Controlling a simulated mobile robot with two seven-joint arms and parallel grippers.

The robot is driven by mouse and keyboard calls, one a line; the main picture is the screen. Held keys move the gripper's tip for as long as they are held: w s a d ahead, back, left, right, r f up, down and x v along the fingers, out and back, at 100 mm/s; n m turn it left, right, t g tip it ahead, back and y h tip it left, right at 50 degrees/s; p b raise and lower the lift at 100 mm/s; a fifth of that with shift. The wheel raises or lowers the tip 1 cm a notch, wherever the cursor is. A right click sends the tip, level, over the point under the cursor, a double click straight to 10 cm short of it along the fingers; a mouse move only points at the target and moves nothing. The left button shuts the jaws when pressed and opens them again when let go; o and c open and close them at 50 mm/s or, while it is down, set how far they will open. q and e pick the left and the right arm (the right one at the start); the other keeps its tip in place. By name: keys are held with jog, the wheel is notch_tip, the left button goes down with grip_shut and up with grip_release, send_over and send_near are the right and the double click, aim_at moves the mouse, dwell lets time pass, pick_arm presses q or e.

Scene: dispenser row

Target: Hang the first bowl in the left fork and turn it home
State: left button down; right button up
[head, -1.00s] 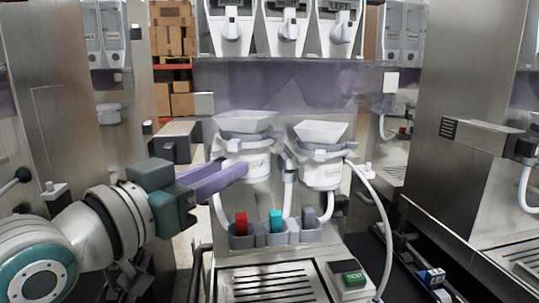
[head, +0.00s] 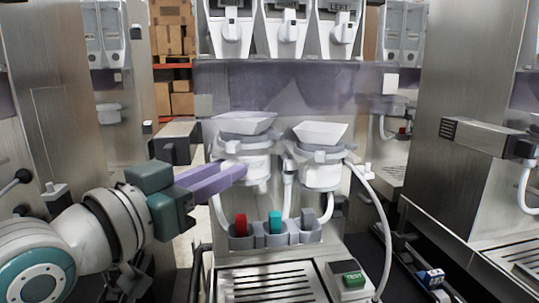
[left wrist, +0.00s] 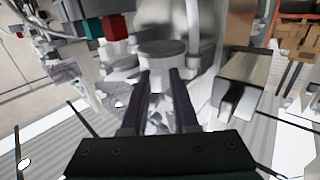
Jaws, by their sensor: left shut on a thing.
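My left gripper (head: 238,173), with purple fingers, is shut on the left white bowl (head: 258,165) from its left side. This bowl is upright, with a square funnel-like top (head: 245,123), and stands at the left fork (head: 233,145), a grey piece around its upper part. Whether it is fully seated or turned home I cannot tell. In the left wrist view, the two dark fingers (left wrist: 160,95) point at a pale round body between them. A second white bowl (head: 320,172) sits to the right. My right gripper is not in view.
A grey holder (head: 275,240) with red, teal and grey pieces is below the bowls. A drip grate (head: 272,284) and a green TEST button (head: 353,279) are in front. White hoses run beside the bowls. Steel cabinets (head: 455,175) flank both sides.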

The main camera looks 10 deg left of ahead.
pick_arm(q)
jog(key=c, duration=1.1)
grip_release()
jog(key=shift+w+a+f, duration=0.1)
jog(key=shift+a+f, duration=0.05)
jog(key=shift+o, duration=0.8)
jog(key=shift+w, duration=0.1)
jog(key=o, duration=0.3)
jog(key=shift+r, duration=0.2)
jog(key=shift+o, duration=0.2)
jog(key=p+v, duration=0.4)
jog(key=v, duration=0.4)
jog(key=shift+r, duration=0.1)
